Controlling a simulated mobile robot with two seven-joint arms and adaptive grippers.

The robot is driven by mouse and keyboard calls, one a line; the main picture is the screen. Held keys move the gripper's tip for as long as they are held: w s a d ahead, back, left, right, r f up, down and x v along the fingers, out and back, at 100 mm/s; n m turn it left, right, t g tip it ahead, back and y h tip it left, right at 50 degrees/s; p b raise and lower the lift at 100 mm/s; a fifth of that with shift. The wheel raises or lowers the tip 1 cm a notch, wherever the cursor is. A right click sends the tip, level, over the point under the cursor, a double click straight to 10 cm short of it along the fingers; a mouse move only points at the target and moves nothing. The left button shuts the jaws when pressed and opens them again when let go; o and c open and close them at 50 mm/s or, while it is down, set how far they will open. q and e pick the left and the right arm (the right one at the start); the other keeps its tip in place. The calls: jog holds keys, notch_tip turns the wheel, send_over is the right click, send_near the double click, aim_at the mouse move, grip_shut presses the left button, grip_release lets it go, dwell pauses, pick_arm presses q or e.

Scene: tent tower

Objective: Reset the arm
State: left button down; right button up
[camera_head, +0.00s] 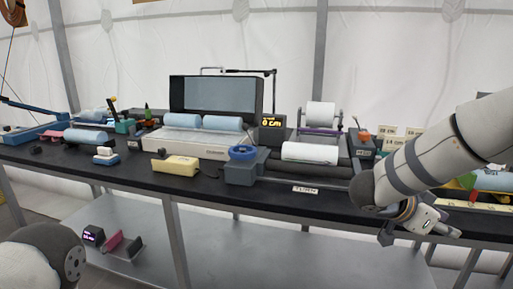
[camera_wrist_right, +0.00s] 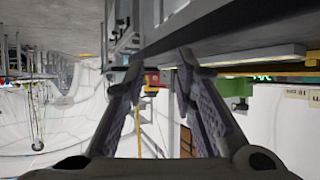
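My right arm (camera_head: 440,150) reaches in from the right in the head view. My right gripper (camera_head: 436,226) is at the front edge of the black-topped table, at the right. In the right wrist view, the two fingers of this gripper (camera_wrist_right: 161,68) stand apart with nothing held between them. A rounded joint of my left arm (camera_head: 45,258) shows at the lower left of the head view. My left gripper is out of view.
The black table (camera_head: 335,200) carries a blue ring on a grey block (camera_head: 242,165), white rolls (camera_head: 310,153), a yellow box (camera_head: 175,165) and light blue rolls (camera_head: 222,123). A lower grey shelf (camera_head: 225,245) holds small items at left. Colored items crowd the right end.

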jog(key=s+a+f+n+t+y, duration=0.1)
jog(key=s+a+f+n+y, duration=0.2)
jog(key=f, duration=0.5)
jog(key=s+a+f+n+t+y, duration=0.1)
jog(key=s+a+f+n+t, duration=0.15)
jog(key=s+f+n, duration=0.4)
jog(key=s+a+f+n+t+y, duration=0.1)
jog(key=s+a+f+n+y, duration=0.15)
jog(key=f, duration=0.65)
jog(key=s+a+f+n+g+y, duration=0.1)
jog(key=s+a+f+g+y, duration=0.1)
jog(key=s, duration=0.8)
jog(key=s+a+f+n+g+y, duration=0.1)
jog(key=s+a+f+g+y, duration=0.1)
jog(key=s, duration=0.8)
jog(key=s+a+f+n+g+y, duration=0.2)
jog(key=s+a+g, duration=0.2)
jog(key=s, duration=0.6)
jog(key=shift+a, duration=0.75)
jog(key=shift+g, duration=0.25)
